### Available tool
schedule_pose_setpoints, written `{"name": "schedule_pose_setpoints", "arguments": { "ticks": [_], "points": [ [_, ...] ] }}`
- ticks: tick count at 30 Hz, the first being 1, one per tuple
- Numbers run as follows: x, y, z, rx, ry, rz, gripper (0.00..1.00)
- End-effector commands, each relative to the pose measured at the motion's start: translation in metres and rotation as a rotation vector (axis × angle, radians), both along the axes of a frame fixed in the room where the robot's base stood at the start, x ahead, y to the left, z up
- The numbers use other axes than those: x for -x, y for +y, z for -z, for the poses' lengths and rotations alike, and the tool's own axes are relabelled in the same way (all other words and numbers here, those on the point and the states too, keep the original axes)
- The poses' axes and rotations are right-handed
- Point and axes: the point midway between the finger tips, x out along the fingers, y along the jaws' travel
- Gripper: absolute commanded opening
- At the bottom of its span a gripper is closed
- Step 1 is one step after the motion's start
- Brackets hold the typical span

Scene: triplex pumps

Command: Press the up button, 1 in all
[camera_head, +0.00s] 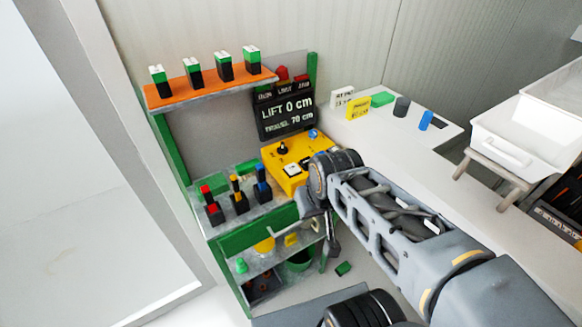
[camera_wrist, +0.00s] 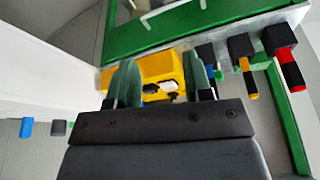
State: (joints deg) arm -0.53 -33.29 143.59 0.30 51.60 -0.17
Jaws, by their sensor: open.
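The yellow control box (camera_head: 284,180) sits on the green-edged workbench, below a black sign reading "LIFT 0 cm" (camera_head: 286,112). A white button (camera_head: 291,169) shows on its top, with a dark knob (camera_head: 282,148) and a blue knob (camera_head: 314,134) farther back. I cannot read which control is the up button, and my arm hides the box's right side.
Red, yellow and blue-topped black pieces (camera_head: 238,202) stand on the bench left of the box. An orange shelf (camera_head: 210,88) above holds several green-and-black pieces. A lower shelf holds small parts. A white counter (camera_head: 380,135) with coloured blocks lies to the right.

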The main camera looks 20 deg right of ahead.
Motion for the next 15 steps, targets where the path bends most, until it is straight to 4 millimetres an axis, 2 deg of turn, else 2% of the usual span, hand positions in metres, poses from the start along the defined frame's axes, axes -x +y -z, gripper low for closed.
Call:
{"name": "schedule_pose_setpoints", "arguments": {
  "ticks": [1, 12, 15],
  "points": [
    [0.0, 0.0, 0.0, 0.0, 0.0, 0.0, 0.41],
    [0.0, 0.0, 0.0, 0.0, 0.0, 0.0, 0.06],
    [0.0, 0.0, 0.0, 0.0, 0.0, 0.0, 0.0]
  ]
}}
